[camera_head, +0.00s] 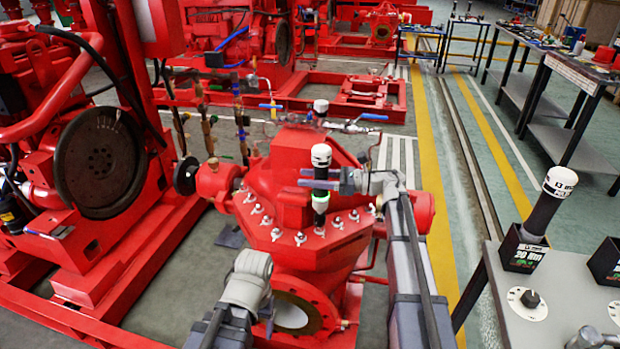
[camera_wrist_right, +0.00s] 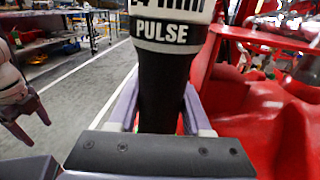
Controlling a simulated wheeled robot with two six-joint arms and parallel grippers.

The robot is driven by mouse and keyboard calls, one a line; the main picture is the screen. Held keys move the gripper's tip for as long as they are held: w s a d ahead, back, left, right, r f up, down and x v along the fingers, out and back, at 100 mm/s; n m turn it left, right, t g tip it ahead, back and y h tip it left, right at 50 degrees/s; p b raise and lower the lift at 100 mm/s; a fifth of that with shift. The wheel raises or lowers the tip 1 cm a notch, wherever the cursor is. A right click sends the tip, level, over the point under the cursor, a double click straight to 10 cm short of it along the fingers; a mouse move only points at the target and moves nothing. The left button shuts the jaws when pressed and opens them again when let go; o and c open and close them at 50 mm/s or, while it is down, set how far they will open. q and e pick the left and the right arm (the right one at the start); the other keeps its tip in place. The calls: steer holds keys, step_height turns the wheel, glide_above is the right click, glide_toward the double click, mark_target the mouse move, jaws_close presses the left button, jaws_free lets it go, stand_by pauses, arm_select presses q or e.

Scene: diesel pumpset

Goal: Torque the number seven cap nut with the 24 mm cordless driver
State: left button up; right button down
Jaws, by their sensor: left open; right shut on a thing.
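The cordless driver (camera_head: 320,157) is black with a white top and stands about upright over the red pump casing (camera_head: 290,180). My right gripper (camera_head: 318,183) is shut around its black body. In the right wrist view, the driver (camera_wrist_right: 165,85) shows the word PULSE and part of a size marking between my right gripper's fingers (camera_wrist_right: 162,122). Its green-ringed lower end is at a cap nut (camera_head: 320,231) in the casing's front row; contact cannot be told. Several similar nuts follow the casing edge; no numbers are legible. My left gripper (camera_head: 267,318) is open and empty, low at the front; its fingers show at the wrist view's left edge (camera_wrist_right: 33,128).
A large red engine (camera_head: 90,150) stands left. Pipes and valves rise behind the casing.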

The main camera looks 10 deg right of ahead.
steer(key=shift+f+b, duration=1.45)
steer(key=shift+b, duration=0.1)
stand_by(1.4)
stand_by(0.8)
step_height(320, 180, up, 7)
steer(key=p, duration=0.7)
stand_by(0.3)
